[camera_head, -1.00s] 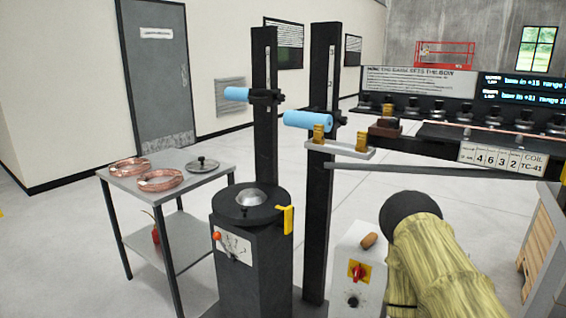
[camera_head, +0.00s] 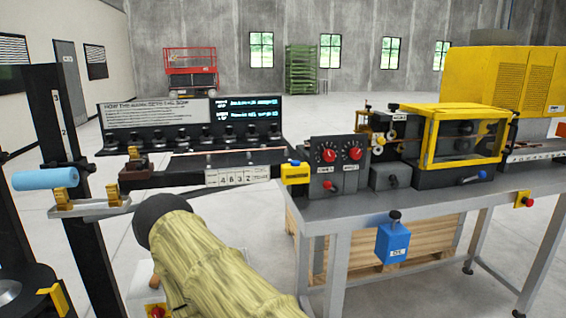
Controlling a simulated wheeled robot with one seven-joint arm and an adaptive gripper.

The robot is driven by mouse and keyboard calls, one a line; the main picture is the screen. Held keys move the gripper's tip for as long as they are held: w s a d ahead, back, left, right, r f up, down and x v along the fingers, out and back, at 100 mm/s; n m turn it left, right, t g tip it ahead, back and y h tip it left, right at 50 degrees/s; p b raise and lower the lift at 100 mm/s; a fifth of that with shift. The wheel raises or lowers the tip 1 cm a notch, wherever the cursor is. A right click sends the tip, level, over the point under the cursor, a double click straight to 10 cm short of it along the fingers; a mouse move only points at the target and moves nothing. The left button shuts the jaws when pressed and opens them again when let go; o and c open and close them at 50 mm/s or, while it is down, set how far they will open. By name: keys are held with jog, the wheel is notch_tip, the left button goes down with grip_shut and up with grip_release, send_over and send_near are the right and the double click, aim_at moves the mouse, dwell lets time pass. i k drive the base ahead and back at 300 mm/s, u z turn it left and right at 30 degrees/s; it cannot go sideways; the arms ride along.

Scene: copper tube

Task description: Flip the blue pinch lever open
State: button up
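A second small blue piece (camera_head: 295,162) sits on top of a yellow block at the bench's left end. No label shows which is the pinch lever, and I cannot tell whether either is open or shut. My arm, in a pale yellow sleeve with a dark rounded end, rises from the bottom centre, left of the bench. My gripper's fingers are not visible.
The grey bench (camera_head: 370,204) carries a box with two red-knobbed dials (camera_head: 340,162). A blue oil box (camera_head: 393,243) hangs on its front edge. A black post (camera_head: 75,190) with a light-blue roller (camera_head: 45,179) stands left. Wooden pallets lie under the bench.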

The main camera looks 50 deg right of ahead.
aim_at(461, 182)
jog(key=z, duration=2.1)
jog(key=i, duration=0.9)
jog(key=u, duration=0.2)
